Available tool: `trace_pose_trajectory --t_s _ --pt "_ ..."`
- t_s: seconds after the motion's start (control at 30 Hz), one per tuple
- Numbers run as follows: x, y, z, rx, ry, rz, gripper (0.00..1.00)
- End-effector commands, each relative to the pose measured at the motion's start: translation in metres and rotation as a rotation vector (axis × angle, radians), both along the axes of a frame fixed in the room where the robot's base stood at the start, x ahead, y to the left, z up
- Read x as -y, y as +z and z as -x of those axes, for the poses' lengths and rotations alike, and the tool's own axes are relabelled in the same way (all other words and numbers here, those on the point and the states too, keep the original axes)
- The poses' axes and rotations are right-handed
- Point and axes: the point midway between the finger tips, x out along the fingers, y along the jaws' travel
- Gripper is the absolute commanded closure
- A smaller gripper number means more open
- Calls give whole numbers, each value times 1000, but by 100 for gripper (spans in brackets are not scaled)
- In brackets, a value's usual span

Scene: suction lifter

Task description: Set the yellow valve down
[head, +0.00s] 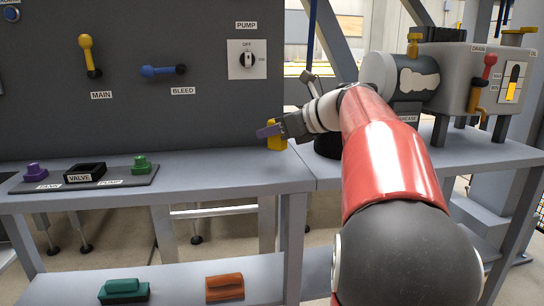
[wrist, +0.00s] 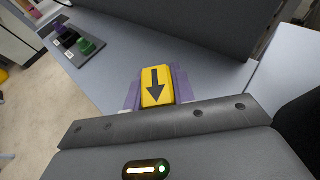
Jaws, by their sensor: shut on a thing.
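The yellow valve (head: 276,143) is a small block held at my gripper (head: 270,133), above the right part of the grey bench. In the wrist view the yellow valve (wrist: 157,87) shows a black arrow on its face, between the purple fingers of my gripper (wrist: 156,92), which are shut on it. I cannot tell how far its underside is from the bench. On the left, a dark tray (head: 130,181) carries an empty-looking black socket labelled VALVE (head: 85,173), between a purple part and a green part.
The purple part (head: 35,172) and green part (head: 141,165) flank the socket. The bench top (head: 215,172) is bare between tray and gripper. A dark panel (head: 180,110) with levers rises behind. A grey machine (head: 440,80) stands right. Teal and orange blocks lie on the lower shelf.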

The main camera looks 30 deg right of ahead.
Motion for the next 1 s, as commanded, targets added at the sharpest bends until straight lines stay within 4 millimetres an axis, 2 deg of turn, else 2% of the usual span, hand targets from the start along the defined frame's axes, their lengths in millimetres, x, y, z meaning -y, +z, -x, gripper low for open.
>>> trace_pose_trajectory --t_s 0.17,0.37,0.77,0.8,0.93,1.0 --pt "0 -15 0 0 0 -1 100" --pt "0 -44 0 1 0 0 100" --pt "0 -48 0 1 0 0 100" --pt "0 -47 0 1 0 0 70" --pt "0 -47 0 0 0 0 53" --pt "0 -47 0 0 0 0 53"
